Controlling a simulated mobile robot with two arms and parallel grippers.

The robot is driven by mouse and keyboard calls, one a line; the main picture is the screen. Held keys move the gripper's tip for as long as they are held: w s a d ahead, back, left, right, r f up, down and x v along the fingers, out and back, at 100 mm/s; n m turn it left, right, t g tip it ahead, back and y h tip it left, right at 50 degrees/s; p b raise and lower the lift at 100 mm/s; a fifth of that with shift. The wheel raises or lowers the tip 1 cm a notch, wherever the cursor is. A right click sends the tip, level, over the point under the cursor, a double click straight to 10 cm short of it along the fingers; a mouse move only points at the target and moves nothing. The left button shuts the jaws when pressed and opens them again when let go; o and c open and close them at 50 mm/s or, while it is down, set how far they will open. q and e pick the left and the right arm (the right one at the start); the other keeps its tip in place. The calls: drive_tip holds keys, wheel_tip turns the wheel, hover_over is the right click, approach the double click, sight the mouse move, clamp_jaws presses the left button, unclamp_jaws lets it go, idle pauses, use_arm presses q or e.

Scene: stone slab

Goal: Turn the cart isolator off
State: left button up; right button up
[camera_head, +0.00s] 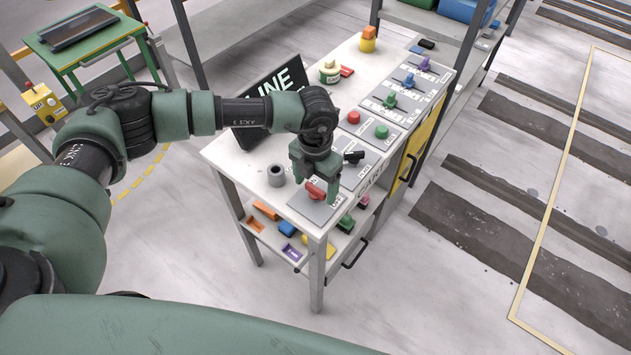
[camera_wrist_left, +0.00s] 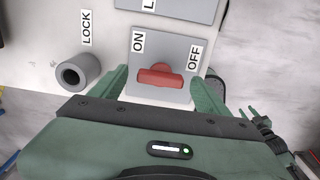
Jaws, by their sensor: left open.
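The cart isolator is a red handle (camera_head: 316,191) on a grey plate (camera_head: 303,205) at the near corner of the cart top. In the left wrist view the red handle (camera_wrist_left: 160,76) lies crosswise on its plate (camera_wrist_left: 150,45), below the labels ON, at left, and OFF, at right. My left gripper (camera_head: 317,183) is open, pointing down over it. In the left wrist view the fingers of my left gripper (camera_wrist_left: 163,88) stand on either side of the handle; contact is not clear. A small green pronged shape at right there looks like my right gripper (camera_wrist_left: 260,122).
A grey hollow cylinder (camera_wrist_left: 77,74) marked LOCK stands left of the plate. A black switch (camera_head: 354,157), red button (camera_head: 353,117) and green button (camera_head: 382,132) sit farther along the cart. A black sign (camera_head: 270,95) stands behind. A lower shelf (camera_head: 283,256) holds coloured parts.

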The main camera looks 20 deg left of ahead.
use_arm(q)
drive_tip(key=shift+f, duration=0.15)
drive_tip(key=c, duration=1.4)
